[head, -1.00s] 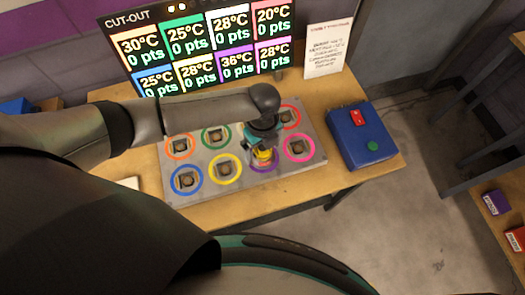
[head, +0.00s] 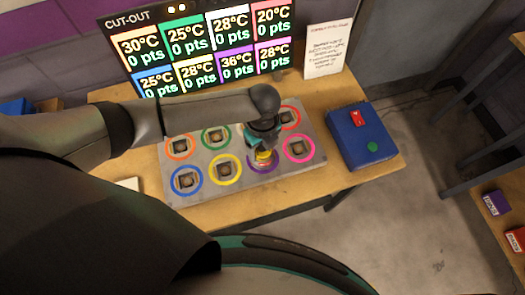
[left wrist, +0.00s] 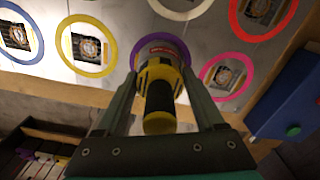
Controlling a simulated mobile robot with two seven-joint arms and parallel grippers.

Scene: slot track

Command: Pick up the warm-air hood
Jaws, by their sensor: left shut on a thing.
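The warm-air hood (head: 264,156) stands over the purple ring (head: 249,163) on the grey track plate. In the left wrist view the hood (left wrist: 160,98) has a black and yellow grip and a pale lower body with a red label. My left gripper (head: 263,146) comes down on it from above and is shut on it. In the left wrist view my left gripper (left wrist: 163,76) has one finger on each side of the hood's yellow band. The hood's underside and the slot beneath it are hidden. I cannot tell whether it touches the plate. My right gripper is out of view.
The plate (head: 205,160) has several coloured rings around small square slots. A blue box (head: 362,150) with a red switch and green button stands to its right. A lit temperature board (head: 195,45) and a paper notice (head: 328,52) stand behind.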

